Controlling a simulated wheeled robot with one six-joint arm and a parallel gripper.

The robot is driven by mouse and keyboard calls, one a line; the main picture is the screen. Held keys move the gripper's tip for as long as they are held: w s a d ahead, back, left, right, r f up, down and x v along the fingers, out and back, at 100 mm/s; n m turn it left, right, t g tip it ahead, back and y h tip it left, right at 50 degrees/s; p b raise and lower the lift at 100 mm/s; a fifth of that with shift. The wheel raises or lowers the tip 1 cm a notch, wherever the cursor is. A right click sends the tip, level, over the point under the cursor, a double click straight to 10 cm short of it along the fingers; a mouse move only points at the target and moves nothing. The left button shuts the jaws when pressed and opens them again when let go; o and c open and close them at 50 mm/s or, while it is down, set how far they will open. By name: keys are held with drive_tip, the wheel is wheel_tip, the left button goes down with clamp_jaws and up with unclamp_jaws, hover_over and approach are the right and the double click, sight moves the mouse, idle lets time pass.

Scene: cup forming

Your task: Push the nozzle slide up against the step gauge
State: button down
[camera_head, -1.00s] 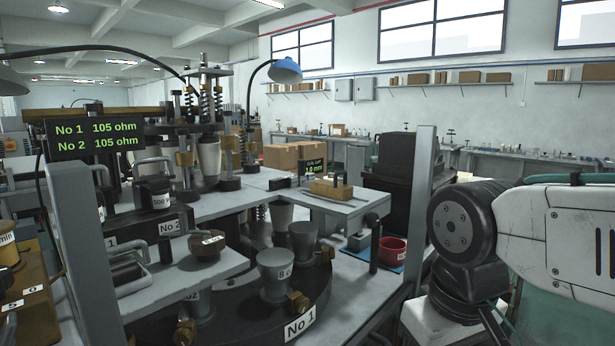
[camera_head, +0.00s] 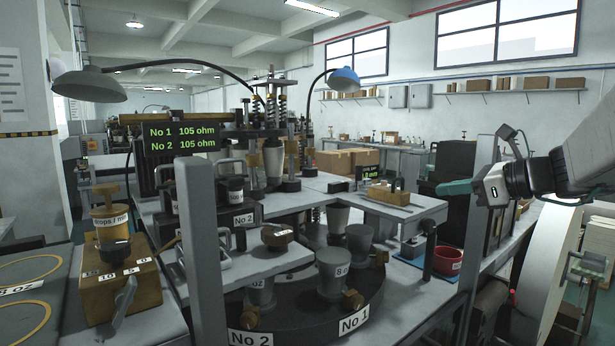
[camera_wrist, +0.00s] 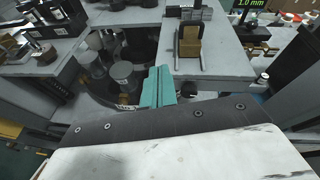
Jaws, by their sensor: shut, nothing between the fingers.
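The nozzle slide appears to be the brass block with an upright handle (camera_head: 388,193) on the grey shelf right of the machine. In the wrist view the brass block (camera_wrist: 189,45) sits inside a U-shaped dark frame. A dark stepped block (camera_wrist: 186,13), which looks like the step gauge, lies beyond it; I cannot tell whether they touch. My gripper (camera_head: 442,188) is to the right of the shelf in the head view, its teal fingers shut and empty. In the wrist view the gripper (camera_wrist: 160,70) points toward the shelf's near left edge, apart from the brass block.
A gap display (camera_wrist: 250,3) reads 1.0 mm beside the shelf. Grey cups (camera_head: 333,270) stand on the dark turntable below left. A grey upright post (camera_head: 492,200) stands close by my gripper. A red bowl (camera_head: 447,261) sits below on a blue mat.

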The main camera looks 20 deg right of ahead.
drive_tip(key=d+r+m+t+h, duration=0.1)
drive_tip(key=d+r+m+t, duration=0.15)
drive_tip(key=d, duration=0.25)
approach(400, 179)
drive_tip(key=shift+m+g, duration=0.25)
drive_tip(key=x, duration=0.7)
drive_tip(key=shift+r, duration=0.2)
drive_tip(key=shift+w, duration=0.1)
drive_tip(key=x, duration=0.3)
drive_tip(key=shift+w+a+r, duration=0.1)
drive_tip(key=shift+w+r, duration=0.2)
drive_tip(key=shift+s, duration=0.15)
